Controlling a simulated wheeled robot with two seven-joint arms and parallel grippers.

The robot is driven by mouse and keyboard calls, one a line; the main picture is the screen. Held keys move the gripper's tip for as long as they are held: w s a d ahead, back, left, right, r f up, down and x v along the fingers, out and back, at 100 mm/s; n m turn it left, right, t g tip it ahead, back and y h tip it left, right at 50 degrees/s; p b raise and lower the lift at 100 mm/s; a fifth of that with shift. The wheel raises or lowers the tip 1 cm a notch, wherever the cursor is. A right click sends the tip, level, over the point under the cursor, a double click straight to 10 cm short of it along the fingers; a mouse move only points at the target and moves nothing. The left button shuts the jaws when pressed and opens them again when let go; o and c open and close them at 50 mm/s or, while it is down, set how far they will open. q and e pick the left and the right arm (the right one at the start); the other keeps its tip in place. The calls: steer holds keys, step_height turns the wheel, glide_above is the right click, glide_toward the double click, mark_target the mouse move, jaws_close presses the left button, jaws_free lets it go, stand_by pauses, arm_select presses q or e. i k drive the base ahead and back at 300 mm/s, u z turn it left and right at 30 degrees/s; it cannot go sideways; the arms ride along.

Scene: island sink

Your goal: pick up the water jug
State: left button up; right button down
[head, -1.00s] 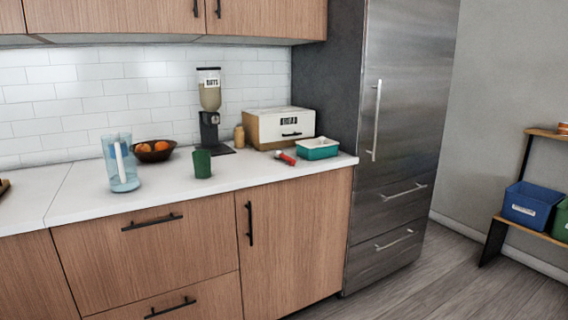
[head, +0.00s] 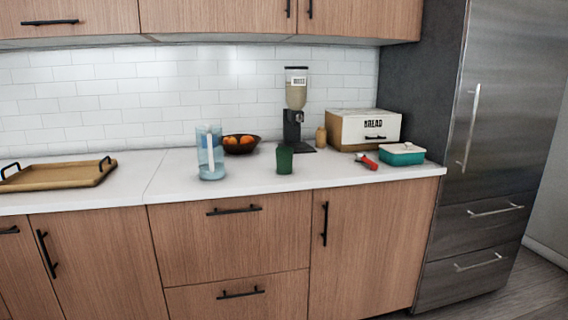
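The water jug (head: 211,158) is a clear, bluish pitcher with a pale handle on the side facing me. It stands upright on the white counter (head: 240,187), left of the middle of the head view, with some blue at its bottom. Nothing is touching or covering it. Neither of my grippers shows in the head view.
A green cup (head: 284,160) stands right of the jug, and a bowl of oranges (head: 240,145) behind it. A wooden tray (head: 57,176) lies left. A dispenser (head: 294,108), bread box (head: 363,129), red-handled tool (head: 367,161) and teal container (head: 402,154) stand right. Counter around the jug's front is clear.

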mark_target(211, 149)
steer(key=u, duration=0.65)
steer(key=i, duration=1.4)
steer(key=z, duration=0.3)
